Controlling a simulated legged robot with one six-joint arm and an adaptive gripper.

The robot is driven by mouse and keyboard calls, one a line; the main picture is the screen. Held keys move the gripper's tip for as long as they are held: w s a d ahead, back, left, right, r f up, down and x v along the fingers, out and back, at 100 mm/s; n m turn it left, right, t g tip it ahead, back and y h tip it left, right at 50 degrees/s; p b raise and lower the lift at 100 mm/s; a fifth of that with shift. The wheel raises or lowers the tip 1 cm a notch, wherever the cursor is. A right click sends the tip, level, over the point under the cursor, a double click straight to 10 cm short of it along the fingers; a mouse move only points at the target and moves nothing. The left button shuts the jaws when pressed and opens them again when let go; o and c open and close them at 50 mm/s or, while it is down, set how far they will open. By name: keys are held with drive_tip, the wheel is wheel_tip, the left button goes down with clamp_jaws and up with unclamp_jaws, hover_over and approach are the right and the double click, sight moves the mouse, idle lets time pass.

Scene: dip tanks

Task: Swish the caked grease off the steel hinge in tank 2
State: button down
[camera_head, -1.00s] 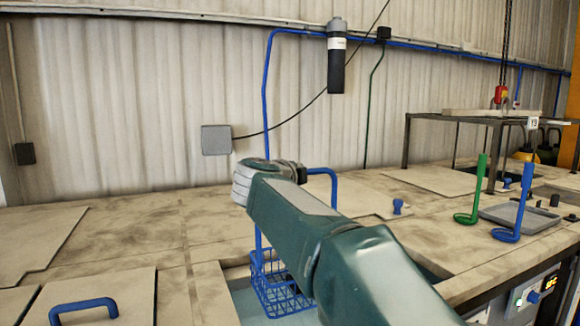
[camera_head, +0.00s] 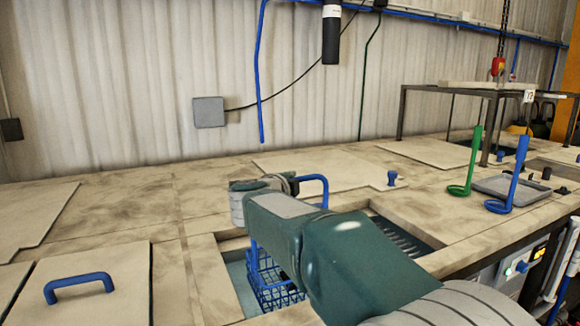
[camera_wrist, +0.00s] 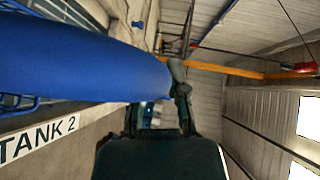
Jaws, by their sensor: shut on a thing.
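The blue wire basket (camera_head: 277,285) hangs by its tall blue handle (camera_head: 325,182) in the open tank (camera_head: 228,252) with pale blue liquid, partly behind my arm. My gripper (camera_head: 288,182) is shut on the handle; my wrist largely hides its fingers. The wrist view shows the handle (camera_wrist: 80,65) large in front, my gripper's dark fingers (camera_wrist: 180,85), and a "TANK 2" label (camera_wrist: 38,138) below. I cannot make out the steel hinge or its grease; how deep the basket sits is unclear.
A lid with a blue handle (camera_head: 80,284) lies left of the tank. Right of my arm is another opening with dark ribs (camera_head: 400,235). Green (camera_head: 468,170) and blue (camera_head: 508,185) hooked rods stand near a grey tray (camera_head: 500,187). A frame (camera_head: 455,92) stands at the back right.

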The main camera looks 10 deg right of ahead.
wheel_tip(320, 180, down, 15)
idle(0.8)
drive_tip(key=shift+d, duration=0.15)
idle(2.0)
idle(2.1)
